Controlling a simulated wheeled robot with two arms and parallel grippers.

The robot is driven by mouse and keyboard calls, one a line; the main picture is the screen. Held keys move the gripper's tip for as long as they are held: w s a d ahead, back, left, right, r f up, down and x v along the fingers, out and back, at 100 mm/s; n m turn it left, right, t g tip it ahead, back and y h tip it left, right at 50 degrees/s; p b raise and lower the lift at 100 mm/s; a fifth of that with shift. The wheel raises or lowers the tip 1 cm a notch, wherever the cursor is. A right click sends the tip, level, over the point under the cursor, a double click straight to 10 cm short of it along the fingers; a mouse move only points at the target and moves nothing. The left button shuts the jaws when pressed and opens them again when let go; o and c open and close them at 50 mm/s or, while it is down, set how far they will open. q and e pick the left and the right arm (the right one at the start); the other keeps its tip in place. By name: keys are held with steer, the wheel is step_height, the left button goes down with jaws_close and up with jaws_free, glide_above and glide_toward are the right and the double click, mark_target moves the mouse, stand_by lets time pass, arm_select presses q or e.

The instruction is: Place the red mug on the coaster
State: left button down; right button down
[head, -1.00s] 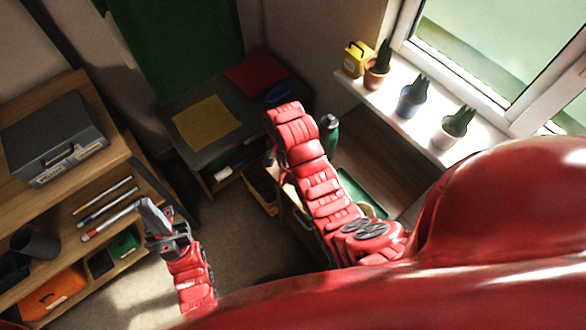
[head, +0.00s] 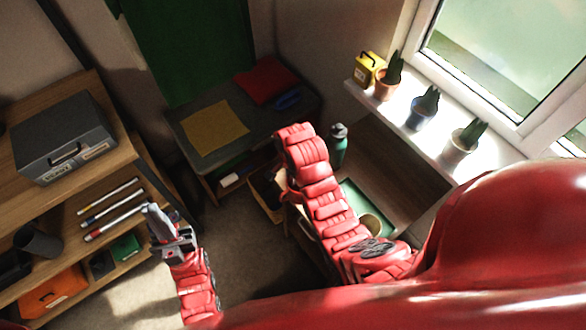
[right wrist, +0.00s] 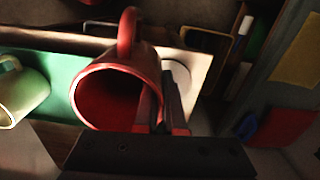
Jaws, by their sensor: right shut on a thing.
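In the right wrist view, the red mug (right wrist: 112,88) shows its open mouth to the camera, with its handle at the top. My right gripper (right wrist: 161,98) is shut on the mug's wall at its right side. I cannot tell the gap between mug and surface. In the head view my right arm hides the gripper and red mug. My left gripper (head: 171,238) is beside the shelf; its finger gap is unclear.
A pale green mug (right wrist: 22,92) stands on a green mat (right wrist: 62,72), left of the red mug. A dark green bottle (head: 338,147) stands behind my right arm. Potted plants line the windowsill (head: 401,118). A grey box (head: 65,135) sits on the left shelf.

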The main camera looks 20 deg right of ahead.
steer(key=shift+w+d+f+p, duration=0.1)
steer(key=shift+w+d+p, duration=0.3)
steer(key=shift+w, duration=0.8)
steer(key=shift+w+d+f+p, duration=0.1)
steer(key=shift+w+d+p, duration=0.3)
steer(key=shift+w, duration=0.8)
steer(key=shift+w+d+p, duration=0.35)
steer(key=shift+w+d, duration=0.1)
steer(key=shift+w, duration=0.75)
steer(key=shift+s+f+p, duration=0.1)
steer(key=shift+f+p, duration=0.3)
steer(key=shift+f, duration=1.4)
steer(key=shift+f, duration=0.15)
steer(key=c, duration=1)
jaws_free()
